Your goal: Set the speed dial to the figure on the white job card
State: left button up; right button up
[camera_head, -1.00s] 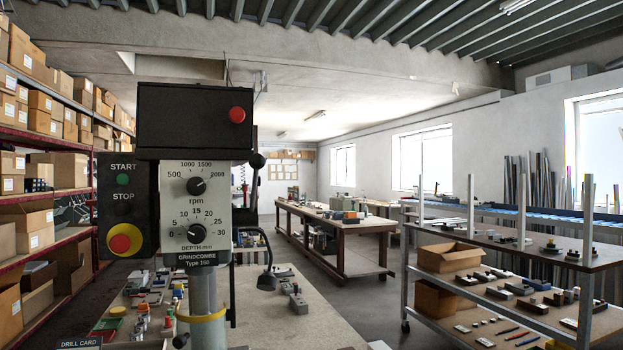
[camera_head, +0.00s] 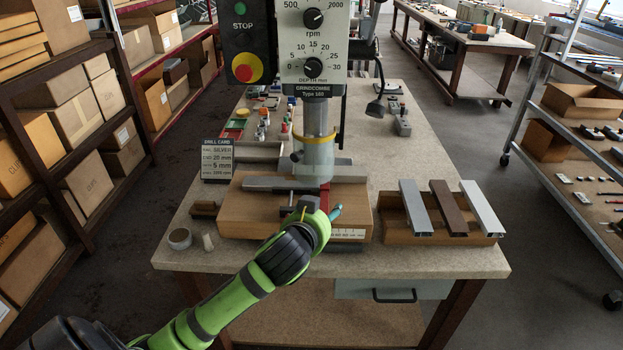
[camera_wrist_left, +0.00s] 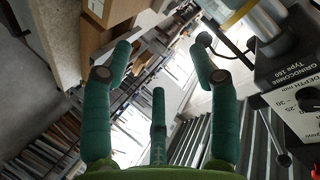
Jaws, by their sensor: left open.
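The speed dial (camera_head: 313,18) is a black knob marked rpm on the drill press front in the head view. Its pointer is turned up and to the right; the top of its scale is cut off. A pale card headed DRILL CARD (camera_head: 217,159) stands upright at the bench's left. It reads SILVER, 20 mm and 5 mm; its bottom line is too small to read surely. My left gripper (camera_head: 331,213) is low in front of the drill, well below the dial. In the left wrist view the gripper (camera_wrist_left: 160,50) is open and empty.
The depth dial (camera_head: 313,68) sits below the speed dial, with a red-and-yellow stop button (camera_head: 245,68) to the left. A wooden tray (camera_head: 400,232) with several profiles lies right of the drill. A lamp (camera_head: 375,108) stands behind it. The bench's front right corner is clear.

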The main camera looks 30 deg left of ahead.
pick_arm(q)
jog(key=w+a+r+t+y, duration=0.1)
jog(key=w+a+r+t, duration=0.15)
jog(key=r, duration=0.55)
jog(key=w+a+r+t+y, duration=0.15)
jog(key=w+r, duration=0.25)
jog(key=r, duration=0.4)
jog(key=t+y, duration=0.2)
jog(key=t, duration=0.2)
send_near(313, 20)
jog(key=w, duration=0.1)
jog(key=shift+h, duration=0.25)
jog(key=p+x, duration=0.1)
jog(key=x, duration=0.1)
jog(key=p+x, duration=0.3)
jog(key=x, duration=0.2)
jog(key=shift+s+a+r, duration=0.2)
jog(key=shift+a+r, duration=0.05)
jog(key=shift+r, duration=0.1)
jog(key=shift+w+a+p, duration=0.1)
jog(key=shift+w+p, duration=0.2)
jog(key=shift+p, duration=0.05)
jog(key=shift+c, duration=0.4)
jog(key=c, duration=1)
